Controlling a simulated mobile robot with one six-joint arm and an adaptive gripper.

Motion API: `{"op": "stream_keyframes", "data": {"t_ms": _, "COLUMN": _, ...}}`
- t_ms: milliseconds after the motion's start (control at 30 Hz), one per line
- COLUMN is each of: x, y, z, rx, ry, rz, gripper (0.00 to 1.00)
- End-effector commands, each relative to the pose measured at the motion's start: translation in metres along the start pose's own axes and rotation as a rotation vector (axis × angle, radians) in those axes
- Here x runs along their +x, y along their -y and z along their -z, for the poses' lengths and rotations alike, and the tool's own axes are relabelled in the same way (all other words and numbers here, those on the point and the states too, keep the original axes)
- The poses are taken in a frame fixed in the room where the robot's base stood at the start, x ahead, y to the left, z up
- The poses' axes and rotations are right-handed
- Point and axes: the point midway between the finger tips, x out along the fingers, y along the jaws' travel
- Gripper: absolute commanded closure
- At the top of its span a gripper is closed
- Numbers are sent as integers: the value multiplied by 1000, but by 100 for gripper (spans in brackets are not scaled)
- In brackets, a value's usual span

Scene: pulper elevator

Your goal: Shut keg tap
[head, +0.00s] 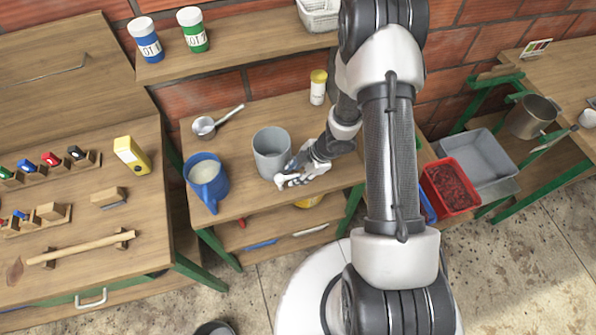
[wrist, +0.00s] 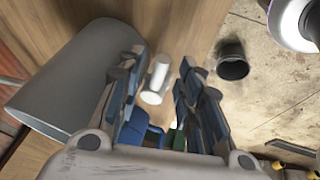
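The keg appears to be the grey cylinder (head: 272,150) on the middle bench; its side also fills the left of the wrist view (wrist: 62,82). A small pale cylindrical part (wrist: 157,76), possibly the tap, shows between my fingers in the wrist view. I cannot tell whether it joins the keg or how it is turned. My gripper (head: 287,180) is beside the keg's right front side, near the bench's front edge. In the wrist view my gripper (wrist: 160,88) has its fingers apart, with no clear contact on the pale part. In the head view my gripper hides the tap area.
A blue jug (head: 208,172) with pale contents stands left of the keg, with a metal ladle (head: 205,126) behind it. A yellow-capped jar (head: 318,87) stands at the back. A dark bucket (wrist: 232,58) sits on the floor. A red crate (head: 450,188) is to the right.

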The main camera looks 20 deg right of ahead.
Motion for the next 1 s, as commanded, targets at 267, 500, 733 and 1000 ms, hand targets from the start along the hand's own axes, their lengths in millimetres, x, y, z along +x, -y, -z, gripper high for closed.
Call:
{"op": "stream_keyframes", "data": {"t_ms": 267, "x": -30, "y": -2, "z": 0, "rx": 0, "ry": 1, "rz": -5, "gripper": 67}}
{"op": "stream_keyframes", "data": {"t_ms": 500, "x": -82, "y": -2, "z": 0, "rx": -1, "ry": 0, "rz": -5, "gripper": 67}}
{"op": "stream_keyframes", "data": {"t_ms": 733, "x": -114, "y": 0, "z": 0, "rx": -1, "ry": -1, "rz": -2, "gripper": 67}}
{"op": "stream_keyframes", "data": {"t_ms": 1000, "x": -120, "y": 0, "z": 0, "rx": 1, "ry": 0, "rz": 1, "gripper": 67}}
